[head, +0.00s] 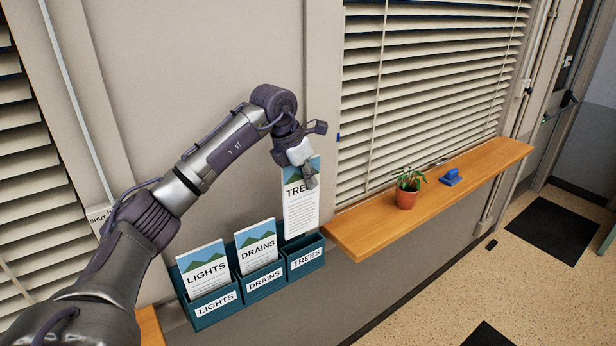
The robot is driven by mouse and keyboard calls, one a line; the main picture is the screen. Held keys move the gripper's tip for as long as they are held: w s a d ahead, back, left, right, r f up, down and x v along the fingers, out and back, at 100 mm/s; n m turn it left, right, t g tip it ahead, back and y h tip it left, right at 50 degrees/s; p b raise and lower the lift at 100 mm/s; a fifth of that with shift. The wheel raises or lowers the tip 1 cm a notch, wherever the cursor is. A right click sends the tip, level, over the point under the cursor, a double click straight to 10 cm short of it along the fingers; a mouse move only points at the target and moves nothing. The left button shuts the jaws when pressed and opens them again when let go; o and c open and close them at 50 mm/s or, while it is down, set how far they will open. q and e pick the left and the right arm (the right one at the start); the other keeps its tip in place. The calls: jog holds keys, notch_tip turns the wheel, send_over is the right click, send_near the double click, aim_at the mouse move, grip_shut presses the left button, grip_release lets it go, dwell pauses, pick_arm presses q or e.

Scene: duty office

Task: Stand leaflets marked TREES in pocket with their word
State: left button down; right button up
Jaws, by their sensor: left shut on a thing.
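My left gripper (300,170) is shut on a TREES leaflet (300,212), gripping it near its top edge. The leaflet hangs upright above the TREES pocket (305,260), the rightmost of a teal wall rack. Its lower edge is close to the pocket's back; I cannot tell whether it is inside the opening. The gripper hides part of the leaflet's top and its word. The LIGHTS pocket (216,303) holds a LIGHTS leaflet (203,268), and the DRAINS pocket (264,280) holds a DRAINS leaflet (257,246). My right gripper is not in view.
A wooden shelf (450,198) runs along the wall right of the rack, its near end close to the TREES pocket. It bears a potted plant (406,197) and a blue object (451,178). Window blinds (430,90) hang above. A partly hidden sign (98,216) is at left.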

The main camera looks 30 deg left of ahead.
pick_arm(q)
notch_tip(320, 180, down, 9)
jog(key=b, duration=0.6)
jog(key=shift+w+r, duration=0.1)
jog(key=shift+r, duration=0.1)
jog(key=shift+f+b, duration=0.75)
jog(key=shift+f, duration=0.5)
jog(key=c, duration=1.2)
grip_release()
